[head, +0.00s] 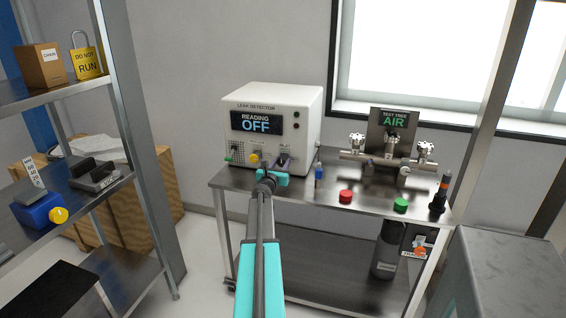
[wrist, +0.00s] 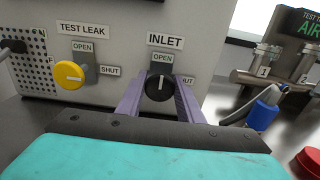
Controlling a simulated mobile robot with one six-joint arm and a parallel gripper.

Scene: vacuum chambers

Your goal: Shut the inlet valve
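The inlet valve is a black round knob (wrist: 160,86) with a white pointer line, on the front of the leak detector (head: 275,113). The line stands upright, towards the OPEN label (wrist: 163,58) above it. The SHUT label to its right is partly hidden by a finger. My gripper (wrist: 160,92) has its two purple fingers on either side of the knob, very close to it. I cannot tell whether they press on it. In the head view my gripper (head: 285,163) covers part of the inlet area. The detector display (head: 255,123) reads OFF.
The yellow test leak knob (wrist: 69,75) is left of the inlet. A blue-bodied part (wrist: 263,108) stands to the right. Red (head: 345,196) and green (head: 401,205) buttons and the test tree (head: 389,150) share the bench (head: 300,205). Shelves (head: 75,185) stand at left.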

